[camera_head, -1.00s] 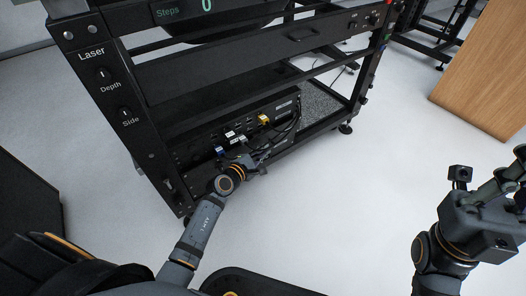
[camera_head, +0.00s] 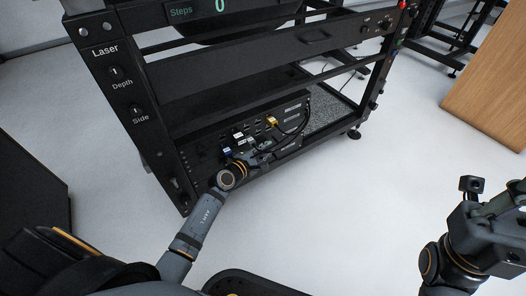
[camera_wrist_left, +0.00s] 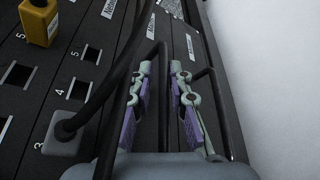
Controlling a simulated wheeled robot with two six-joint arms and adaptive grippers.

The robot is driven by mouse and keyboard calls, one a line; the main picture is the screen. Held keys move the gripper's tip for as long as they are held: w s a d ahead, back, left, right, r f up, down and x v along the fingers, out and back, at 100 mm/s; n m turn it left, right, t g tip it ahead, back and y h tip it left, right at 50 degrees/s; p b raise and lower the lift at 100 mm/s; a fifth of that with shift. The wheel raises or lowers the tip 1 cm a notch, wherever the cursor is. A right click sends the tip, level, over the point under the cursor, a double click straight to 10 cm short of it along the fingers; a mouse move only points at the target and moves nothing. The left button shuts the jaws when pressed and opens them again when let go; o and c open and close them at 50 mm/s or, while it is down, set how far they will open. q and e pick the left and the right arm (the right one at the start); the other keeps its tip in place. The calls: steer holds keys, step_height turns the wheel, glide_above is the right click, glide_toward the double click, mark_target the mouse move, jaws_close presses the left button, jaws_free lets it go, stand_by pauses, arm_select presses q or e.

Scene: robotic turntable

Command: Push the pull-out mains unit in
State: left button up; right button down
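The pull-out mains unit (camera_head: 292,112) is a black box low in the rack, with a front panel of sockets, plugs and cables. In the left wrist view, its panel (camera_wrist_left: 40,105) shows numbered square sockets, a yellow plug (camera_wrist_left: 38,22) and a grey plug (camera_wrist_left: 66,133). My left gripper (camera_head: 262,158) is at the unit's lower front. In the wrist view its purple-padded fingers (camera_wrist_left: 161,68) are apart, with a thin dark cable or bar in the gap. Whether they touch the panel is unclear. My right gripper (camera_head: 518,190) is at the right edge, partly cut off.
The black rack (camera_head: 210,80) has a post with Laser, Depth and Side knobs at left. A grey speckled surface (camera_head: 325,108) lies beside the unit. A wooden panel (camera_head: 490,85) stands at right. The white floor (camera_head: 350,210) in front is clear.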

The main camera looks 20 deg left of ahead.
arm_select(q)
steer(key=v, duration=1.2)
steer(key=shift+w, duration=0.1)
